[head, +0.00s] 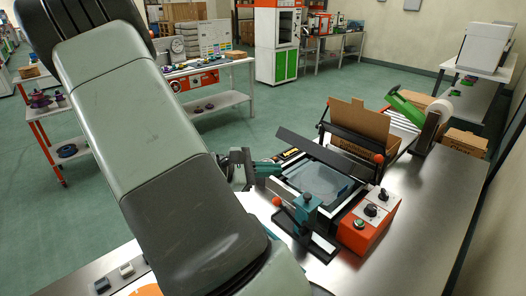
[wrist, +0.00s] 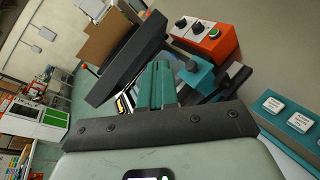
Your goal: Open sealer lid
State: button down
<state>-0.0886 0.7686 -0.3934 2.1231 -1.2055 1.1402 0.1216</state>
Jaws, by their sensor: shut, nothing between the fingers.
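The sealer has an orange control box (head: 369,223) with dark knobs and a green button, and a dark-framed bed with a pale, glassy surface (head: 318,181). A long dark plate (head: 325,154), apparently the lid, stands tilted above the bed's far side; it also shows in the wrist view (wrist: 128,62). A teal block (head: 297,208) and a lever with an orange knob (head: 277,201) are at the near side. My gripper (head: 278,170) is shut and empty at the bed's left edge. Its teal fingers (wrist: 158,78) point toward the sealer; contact cannot be told.
An open cardboard box (head: 358,122) stands behind the sealer. A green arm (head: 405,107) and a pale roll (head: 440,108) are at the back right. The steel bench (head: 428,190) is clear right of the control box.

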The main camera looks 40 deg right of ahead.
jog(key=w+d+f+n+t+h, duration=0.4)
jog(key=d+f+n+t+h, duration=0.25)
jog(key=f+n, duration=0.3)
jog(key=x, duration=1)
jog(key=shift+s+d+n, duration=0.2)
jog(key=shift+n, duration=0.15)
jog(key=shift+g+y, duration=0.25)
jog(key=shift+y, duration=0.1)
